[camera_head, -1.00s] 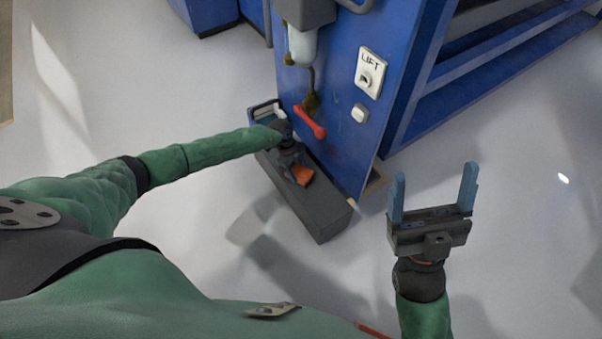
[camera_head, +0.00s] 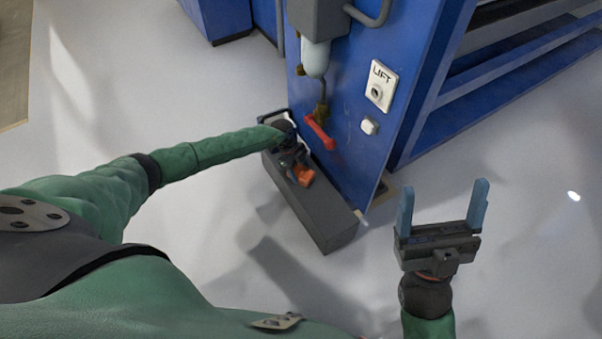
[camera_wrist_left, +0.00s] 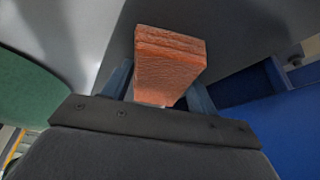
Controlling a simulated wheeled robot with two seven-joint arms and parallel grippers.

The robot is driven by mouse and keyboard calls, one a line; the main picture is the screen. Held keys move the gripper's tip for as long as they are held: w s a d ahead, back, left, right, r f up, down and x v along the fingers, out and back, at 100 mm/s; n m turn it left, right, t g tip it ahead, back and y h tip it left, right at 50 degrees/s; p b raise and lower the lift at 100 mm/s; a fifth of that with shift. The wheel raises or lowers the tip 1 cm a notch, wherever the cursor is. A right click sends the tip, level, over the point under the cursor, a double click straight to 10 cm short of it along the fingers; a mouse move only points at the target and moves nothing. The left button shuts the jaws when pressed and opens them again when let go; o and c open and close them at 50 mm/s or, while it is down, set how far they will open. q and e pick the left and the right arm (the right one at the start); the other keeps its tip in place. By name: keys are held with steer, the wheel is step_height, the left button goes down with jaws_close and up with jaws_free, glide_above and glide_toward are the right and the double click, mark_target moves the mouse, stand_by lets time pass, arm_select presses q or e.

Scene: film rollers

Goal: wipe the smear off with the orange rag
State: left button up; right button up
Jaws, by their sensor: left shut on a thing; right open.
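The orange rag (camera_head: 303,174) is a folded block in my left gripper (camera_head: 297,166), over the dark grey box beside the blue machine. In the left wrist view the rag (camera_wrist_left: 168,60) stands between the blue fingers of the left gripper (camera_wrist_left: 160,88), which are shut on it. Whether the rag touches the box top I cannot tell. No smear can be made out; the arm and rag hide part of the box top. My right gripper (camera_head: 443,213) is open and empty at the right, above the floor.
The dark grey box (camera_head: 322,215) stands on the pale floor against the blue machine (camera_head: 345,90). The machine carries a red handle (camera_head: 320,132), a LIFT switch plate (camera_head: 381,87) and a white button (camera_head: 369,126). The floor (camera_head: 500,240) at right is clear.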

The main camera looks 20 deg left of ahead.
mark_target(308, 182)
arm_select(q)
steer(key=shift+w+a, duration=0.55)
steer(key=shift+a, duration=0.2)
steer(key=shift+w+a, duration=0.55)
steer(key=shift+a, duration=0.2)
steer(key=shift+p, duration=0.35)
steer(key=shift+s+d+p, duration=0.35)
steer(key=shift+d+p, duration=0.1)
steer(key=shift+p, duration=0.15)
steer(key=shift+s+d+p, duration=0.75)
steer(key=shift+d+p, duration=0.2)
steer(key=shift+p, duration=0.25)
steer(key=shift+s+d, duration=0.15)
steer(key=shift+d, duration=0.05)
steer(key=shift+s+d+r+p, duration=0.15)
steer(key=shift+s+d+p, duration=0.25)
steer(key=shift+p, duration=0.45)
steer(key=shift+s+d+p, duration=0.5)
steer(key=shift+d+p, duration=0.3)
steer(key=shift+p, duration=0.1)
steer(key=shift+s+d+p, duration=0.8)
steer(key=shift+d+p, duration=0.3)
steer(key=shift+p, duration=0.15)
steer(key=shift+s+d+p, duration=0.4)
steer(key=shift+d+p, duration=0.05)
steer(key=shift+p, duration=0.05)
steer(key=shift+s+d+f, duration=0.15)
steer(key=shift+f, duration=0.1)
